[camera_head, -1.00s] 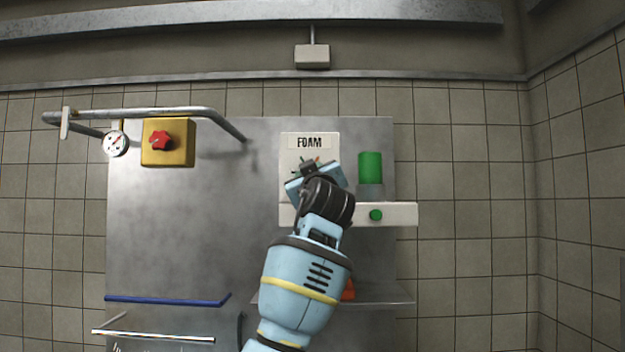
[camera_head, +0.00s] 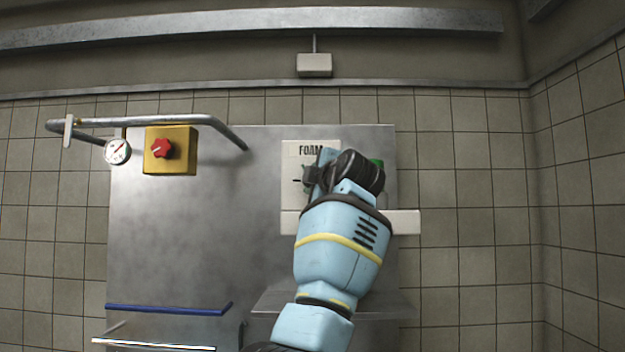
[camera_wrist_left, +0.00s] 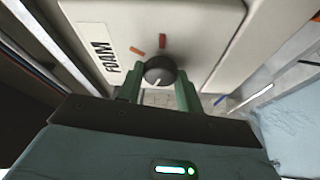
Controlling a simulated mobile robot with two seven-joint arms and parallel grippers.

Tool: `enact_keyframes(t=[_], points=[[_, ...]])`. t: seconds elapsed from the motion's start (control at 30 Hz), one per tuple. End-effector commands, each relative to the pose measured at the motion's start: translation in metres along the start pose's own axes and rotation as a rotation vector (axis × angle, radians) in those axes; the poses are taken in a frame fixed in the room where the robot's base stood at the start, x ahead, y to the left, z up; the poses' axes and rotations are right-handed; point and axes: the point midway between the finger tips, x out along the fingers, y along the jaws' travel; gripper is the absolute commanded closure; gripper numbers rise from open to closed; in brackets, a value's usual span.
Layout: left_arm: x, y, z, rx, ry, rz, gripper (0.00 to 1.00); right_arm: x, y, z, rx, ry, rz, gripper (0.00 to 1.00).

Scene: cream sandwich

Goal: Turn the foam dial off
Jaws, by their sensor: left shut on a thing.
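The foam dial (camera_wrist_left: 160,70) is a dark round knob with a white pointer line, on a pale box labelled FOAM (camera_head: 309,150). In the left wrist view the line points down and slightly left. A red mark (camera_wrist_left: 162,41) and an orange mark (camera_wrist_left: 137,53) show beside the knob. My left gripper (camera_wrist_left: 159,84) is shut on the dial, with a green finger on either side of it. In the head view my left gripper (camera_head: 309,180) covers much of the dial area. My right gripper is not in view.
A yellow box (camera_head: 183,150) with a red knob (camera_head: 162,148) and a gauge (camera_head: 117,151) are at the left, by a bent pipe (camera_head: 180,119). A steel shelf (camera_head: 270,302) lies below.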

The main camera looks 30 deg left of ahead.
Motion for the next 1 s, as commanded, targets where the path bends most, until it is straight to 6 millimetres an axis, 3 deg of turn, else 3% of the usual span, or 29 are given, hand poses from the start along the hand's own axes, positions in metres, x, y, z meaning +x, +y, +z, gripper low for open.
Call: enact_keyframes(t=[0.5, 1.0], points=[[0.0003, 0.0017, -0.001, -0.317, 0.0, -0.134, 0.87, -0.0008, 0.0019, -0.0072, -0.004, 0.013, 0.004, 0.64], [0.0007, 0.0011, -0.0006, -0.378, 0.001, -0.159, 0.87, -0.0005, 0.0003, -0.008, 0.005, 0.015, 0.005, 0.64]])
